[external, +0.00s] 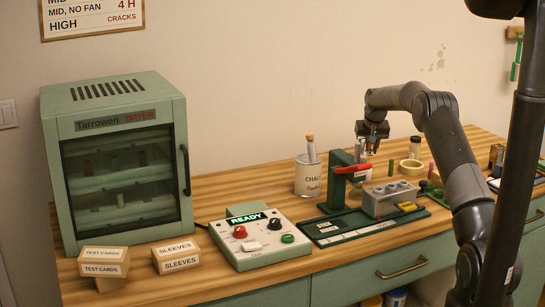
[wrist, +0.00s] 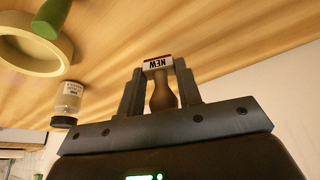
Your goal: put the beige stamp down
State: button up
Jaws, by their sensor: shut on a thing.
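My gripper (external: 372,140) is raised above the back of the wooden table, just right of the green press with the red lever (external: 353,169). In the wrist view my gripper (wrist: 160,78) is shut on the beige stamp (wrist: 162,96). The stamp's rounded brown-beige handle lies between the two dark fingers. Its white end with a dark red edge reads "NEW", upside down in the picture. In the external view the held stamp is too small and too covered by the fingers to make out clearly.
A white chalk can (external: 308,178) with a stick in it stands left of the press. A grey block with holes (external: 389,198) sits in front. A tape roll (external: 411,168) and a small jar (wrist: 68,99) are nearby. The control box (external: 260,240) and dryer (external: 120,160) stand left.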

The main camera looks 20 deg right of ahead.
jog(key=shift+f, duration=2)
jog(key=shift+f, duration=0.15)
jog(key=o, duration=1)
jog(key=shift+c, duration=0.2)
